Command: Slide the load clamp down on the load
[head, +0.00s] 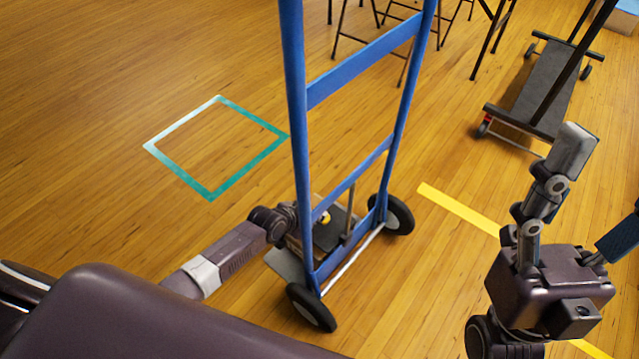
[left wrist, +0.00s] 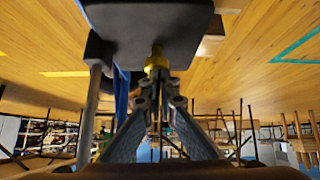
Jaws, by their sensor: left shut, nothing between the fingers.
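A blue hand truck (head: 298,120) stands upright in the middle of the head view. A dark plate (head: 340,222), apparently the load clamp, sits low behind its frame beside thin upright rods; it fills the top of the left wrist view (left wrist: 150,30). A yellow knob (left wrist: 157,62) is on the plate. My left gripper (left wrist: 156,88) is shut and empty, its fingertips close to the knob; I cannot tell if they touch. In the head view it is partly hidden by the blue rail. My right gripper (head: 560,170) points up at the right, away from the truck.
A teal square outline (head: 210,195) marks bare floor left of the truck. A yellow floor line (head: 457,208) runs to its right. A dark flatbed cart (head: 540,90) stands at the upper right. Dark-legged furniture (head: 490,40) stands at the back.

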